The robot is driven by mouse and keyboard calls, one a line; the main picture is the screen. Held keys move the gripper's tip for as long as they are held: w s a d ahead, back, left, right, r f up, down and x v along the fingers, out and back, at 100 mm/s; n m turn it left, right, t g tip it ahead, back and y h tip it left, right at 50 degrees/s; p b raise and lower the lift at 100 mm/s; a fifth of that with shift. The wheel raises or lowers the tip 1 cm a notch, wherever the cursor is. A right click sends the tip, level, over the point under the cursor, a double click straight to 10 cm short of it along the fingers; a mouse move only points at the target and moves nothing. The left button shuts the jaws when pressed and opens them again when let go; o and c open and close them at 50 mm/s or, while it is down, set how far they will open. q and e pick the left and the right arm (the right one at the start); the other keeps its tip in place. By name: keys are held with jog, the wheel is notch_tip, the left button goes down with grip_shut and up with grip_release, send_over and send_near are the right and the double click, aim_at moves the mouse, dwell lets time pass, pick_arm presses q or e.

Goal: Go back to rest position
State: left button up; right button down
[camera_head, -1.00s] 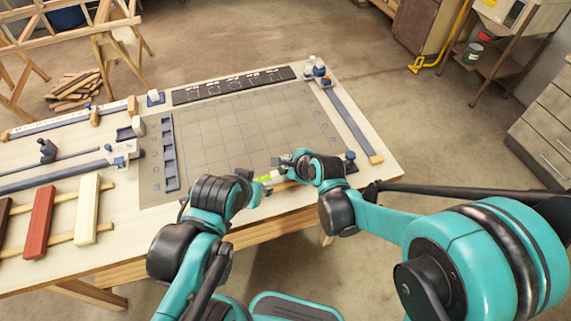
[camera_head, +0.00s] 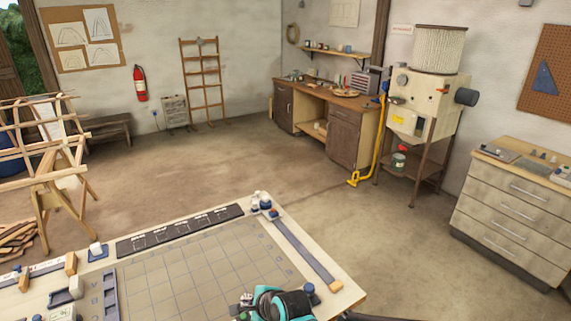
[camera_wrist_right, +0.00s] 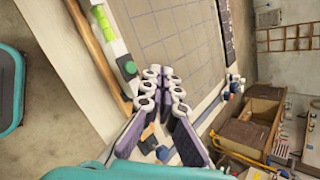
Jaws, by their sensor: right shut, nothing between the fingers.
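My right gripper (camera_head: 246,304) shows at the bottom of the head view, over the near right part of the work table (camera_head: 345,292). In the right wrist view its fingers (camera_wrist_right: 162,82) are closed together with nothing between them. A bright green and white tool with a dark end (camera_wrist_right: 108,35) lies near the table's front edge, beside the gripper and apart from it. My left gripper is outside the head view.
The table carries a gridded mat (camera_head: 200,265), a dark strip with white drawings (camera_head: 180,231) and a long rail (camera_head: 305,252) at its right side. A wooden trestle (camera_head: 45,160) stands at left. A drawer cabinet (camera_head: 515,210) stands at right. The floor between is clear.

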jog(key=s+d+r+n+t+h+b, duration=0.15)
jog(key=d+n, duration=0.25)
jog(key=d, duration=0.4)
jog(key=s+d+r+n+g+h+b, duration=0.1)
jog(key=s+d+n+h+b, duration=0.2)
jog(key=d, duration=0.6)
jog(key=s+d+f+n+h+b, duration=0.1)
jog(key=s+d+f+n+b, duration=0.1)
jog(key=s+d+n, duration=0.8)
jog(key=s+d+f, duration=0.1)
jog(key=d, duration=0.2)
jog(key=shift+d+h, duration=0.35)
